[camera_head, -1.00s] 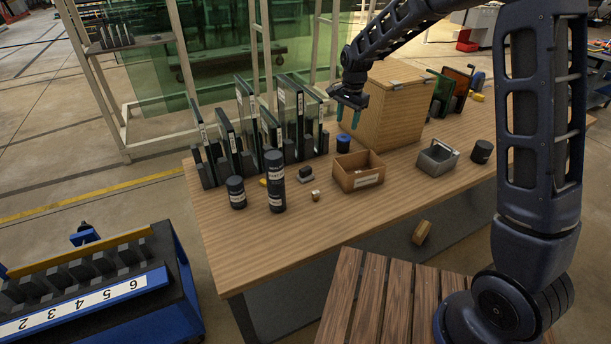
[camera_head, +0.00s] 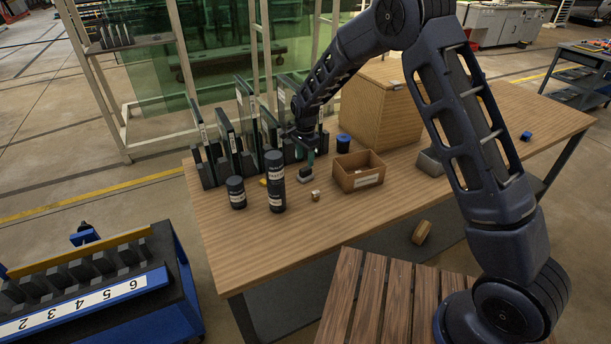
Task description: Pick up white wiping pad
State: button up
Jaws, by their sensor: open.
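My gripper (camera_head: 308,156) is open and points down over the wooden workbench. Its fingers are just above and behind a small dark block with a lighter grey base (camera_head: 305,177); I cannot tell whether they touch it. A small pale tan-and-white piece (camera_head: 316,195) lies in front of that block, nearer the bench's front edge. No pad that is plainly white shows. I cannot tell which of these small items is the wiping pad.
Two dark bottles, one tall (camera_head: 275,182) and one short (camera_head: 236,193), stand left of my gripper. Dark upright panels in holders (camera_head: 228,140) stand behind. An open wooden box (camera_head: 352,180) and a blue-topped jar (camera_head: 343,143) are to the right. The front-left bench (camera_head: 245,255) is clear.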

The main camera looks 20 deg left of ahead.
aim_at(305, 168)
jog(key=shift+f, duration=3.15)
jog(key=c, duration=1.1)
jog(key=shift+o, duration=0.2)
jog(key=shift+r, duration=0.15)
